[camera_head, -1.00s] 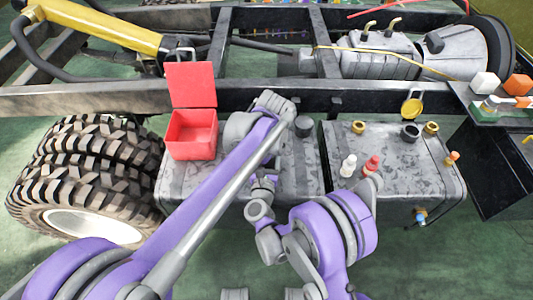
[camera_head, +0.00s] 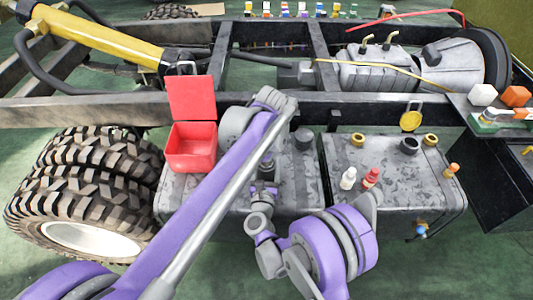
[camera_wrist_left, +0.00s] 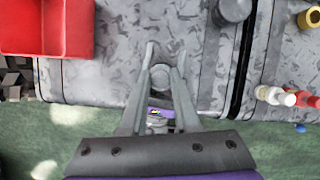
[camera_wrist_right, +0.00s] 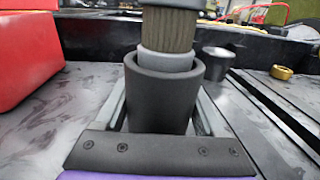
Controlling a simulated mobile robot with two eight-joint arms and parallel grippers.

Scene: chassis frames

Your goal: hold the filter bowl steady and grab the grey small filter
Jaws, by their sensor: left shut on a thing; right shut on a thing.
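The dark filter bowl (camera_wrist_right: 160,105) stands upright between the fingers of my right gripper (camera_wrist_right: 160,93), which is shut on it, in the right wrist view. The grey small filter (camera_wrist_right: 167,32), a pleated body with a pale grey lower ring, rises out of the bowl's mouth or just above it; how deep it sits is unclear. Its top is cut off by the picture edge. My left gripper (camera_wrist_left: 164,62) is shut from above on a small round grey end, apparently the filter's. In the head view, my left arm covers most of the filter and bowl.
A grey tank (camera_head: 325,200) lies below the hands. An open red box (camera_head: 190,147) stands on its left. A white bottle (camera_head: 348,178), a red bottle (camera_head: 371,178) and brass caps (camera_head: 358,140) are on its right. A truck tyre (camera_head: 75,195) is at left.

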